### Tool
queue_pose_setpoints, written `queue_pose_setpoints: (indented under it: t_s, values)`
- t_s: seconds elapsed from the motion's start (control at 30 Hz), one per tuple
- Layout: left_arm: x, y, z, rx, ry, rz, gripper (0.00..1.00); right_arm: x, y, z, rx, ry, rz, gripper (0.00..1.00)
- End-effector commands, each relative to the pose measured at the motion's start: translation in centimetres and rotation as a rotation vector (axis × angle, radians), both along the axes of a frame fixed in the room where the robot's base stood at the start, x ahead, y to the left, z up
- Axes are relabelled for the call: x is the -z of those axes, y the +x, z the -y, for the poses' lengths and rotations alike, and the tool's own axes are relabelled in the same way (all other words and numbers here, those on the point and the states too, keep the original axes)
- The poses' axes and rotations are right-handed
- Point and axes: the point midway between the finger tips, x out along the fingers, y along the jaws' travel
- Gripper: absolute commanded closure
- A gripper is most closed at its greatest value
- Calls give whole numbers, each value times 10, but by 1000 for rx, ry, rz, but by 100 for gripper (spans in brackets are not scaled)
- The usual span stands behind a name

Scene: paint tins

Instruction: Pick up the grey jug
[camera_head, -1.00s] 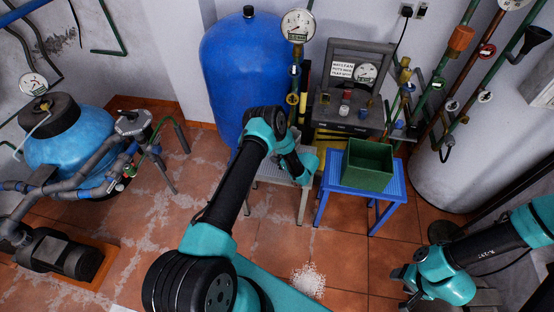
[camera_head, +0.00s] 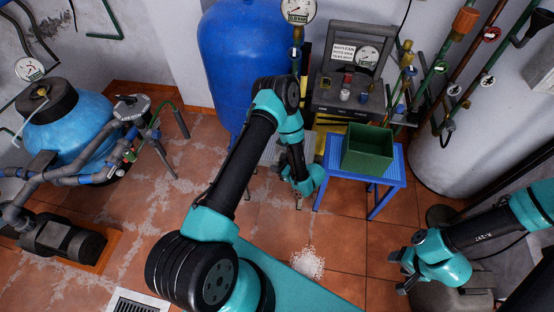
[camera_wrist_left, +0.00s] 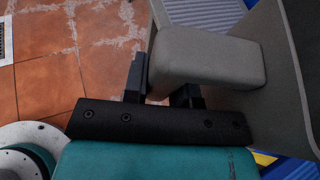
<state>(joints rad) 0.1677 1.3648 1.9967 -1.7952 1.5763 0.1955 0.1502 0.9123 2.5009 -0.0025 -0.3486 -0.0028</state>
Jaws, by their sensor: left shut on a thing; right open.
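The grey jug (camera_wrist_left: 290,75) fills the right of the left wrist view, its thick handle (camera_wrist_left: 205,60) reaching toward my gripper. My left gripper (camera_wrist_left: 163,88) is shut on that handle, a dark finger showing on each side. In the head view my left gripper (camera_head: 302,192) is low, left of the blue stool; my arm hides the jug there.
A green bin (camera_head: 367,150) stands on the blue stool (camera_head: 333,190). A grey stool (camera_head: 270,155) is partly behind my left arm. A blue tank (camera_head: 240,60) and a gauge panel (camera_head: 345,90) stand at the back. White grains (camera_head: 307,262) lie on the tiled floor.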

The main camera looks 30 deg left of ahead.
Motion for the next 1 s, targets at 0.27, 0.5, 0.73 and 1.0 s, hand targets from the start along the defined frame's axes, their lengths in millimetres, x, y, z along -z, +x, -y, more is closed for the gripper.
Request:
queue_pose_setpoints:
  t_s: [0.27,0.5,0.73,1.0]
  values:
    - [-1,-3,2,0,2,2,100,0,0,0,0,0,0,49]
    - [-1,-2,2,1,1,1,100,0,0,0,0,0,0,49]
    - [-1,-2,2,0,1,2,94,0,0,0,0,0,0,49]
    - [-1,-2,2,1,1,1,100,0,0,0,0,0,0,49]
